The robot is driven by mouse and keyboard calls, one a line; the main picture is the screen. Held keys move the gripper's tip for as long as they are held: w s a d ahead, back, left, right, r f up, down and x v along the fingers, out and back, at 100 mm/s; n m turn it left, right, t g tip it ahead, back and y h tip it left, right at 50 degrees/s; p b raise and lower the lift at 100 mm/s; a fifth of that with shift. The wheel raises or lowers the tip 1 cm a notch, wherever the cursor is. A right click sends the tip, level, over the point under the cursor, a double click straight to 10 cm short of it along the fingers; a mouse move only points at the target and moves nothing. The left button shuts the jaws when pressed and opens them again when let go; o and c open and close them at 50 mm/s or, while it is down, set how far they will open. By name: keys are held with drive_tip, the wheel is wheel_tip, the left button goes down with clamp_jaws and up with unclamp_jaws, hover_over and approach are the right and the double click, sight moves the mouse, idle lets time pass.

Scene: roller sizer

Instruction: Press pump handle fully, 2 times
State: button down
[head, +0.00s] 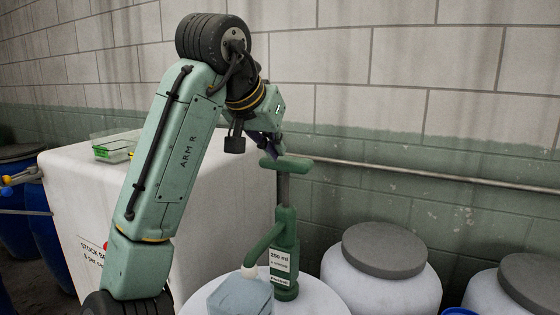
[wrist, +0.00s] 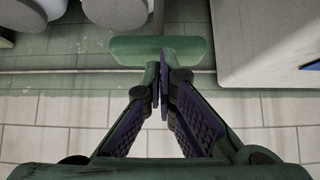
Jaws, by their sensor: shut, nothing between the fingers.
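The green pump (head: 286,240) stands upright on a white drum lid, with its T-shaped handle (head: 287,163) at the top. A length of grey rod shows between handle and pump body, so the handle is up. The handle also shows as a green bar in the wrist view (wrist: 130,48). My gripper (head: 277,150) is at the left part of the handle, just above it. In the wrist view my gripper (wrist: 163,68) is shut and empty, its fingertips overlapping the handle bar. I cannot tell whether they touch it.
A translucent jug (head: 240,296) sits under the pump spout (head: 262,243). Grey-lidded white drums (head: 384,250) stand at right. A large white container (head: 120,190) with a green tray (head: 112,148) is at left. A pipe (head: 420,174) runs along the block wall behind.

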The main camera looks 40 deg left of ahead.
drive_tip(key=v, duration=0.5)
drive_tip(key=shift+r+b, duration=0.15)
drive_tip(key=shift+b, duration=0.2)
idle(0.7)
